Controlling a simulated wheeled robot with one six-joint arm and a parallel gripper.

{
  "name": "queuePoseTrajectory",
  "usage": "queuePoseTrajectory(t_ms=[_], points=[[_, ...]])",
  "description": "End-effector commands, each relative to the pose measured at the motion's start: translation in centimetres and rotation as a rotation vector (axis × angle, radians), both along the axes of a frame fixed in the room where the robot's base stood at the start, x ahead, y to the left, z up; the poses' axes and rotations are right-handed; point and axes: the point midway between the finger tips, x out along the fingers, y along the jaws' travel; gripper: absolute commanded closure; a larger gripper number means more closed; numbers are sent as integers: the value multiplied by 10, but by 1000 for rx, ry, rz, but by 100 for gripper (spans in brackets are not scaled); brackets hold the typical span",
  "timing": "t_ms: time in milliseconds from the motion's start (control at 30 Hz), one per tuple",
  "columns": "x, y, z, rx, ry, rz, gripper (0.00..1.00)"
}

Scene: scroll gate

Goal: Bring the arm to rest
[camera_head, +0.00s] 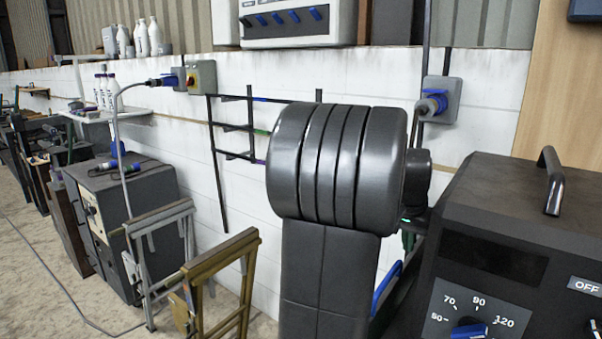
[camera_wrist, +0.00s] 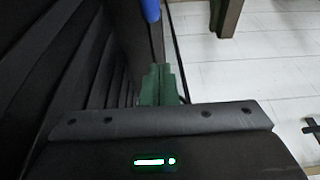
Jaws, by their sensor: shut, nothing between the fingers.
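My arm (camera_head: 335,170) stands folded in the middle of the head view, its thick dark grey joint blocking what lies behind it. My gripper shows in the wrist view (camera_wrist: 158,85) as two green fingers close together, shut and empty. In the head view the gripper is mostly hidden behind my arm; only a small green part shows at the joint's right. In the wrist view the fingers point along a dark ribbed surface (camera_wrist: 60,70) on the left, with a gap I cannot judge.
A dark machine (camera_head: 520,250) with a dial and handle stands close on the right. A gold-brown folding stand (camera_head: 220,262) and a grey cabinet (camera_head: 125,215) are at left. A white brick wall (camera_head: 400,70) runs behind.

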Motion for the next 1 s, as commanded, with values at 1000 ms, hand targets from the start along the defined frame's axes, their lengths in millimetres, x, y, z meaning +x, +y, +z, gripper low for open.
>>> queuePoseTrajectory(t_ms=[1000], points=[[-2, 10, -24, 8, -13, -2, 100]])
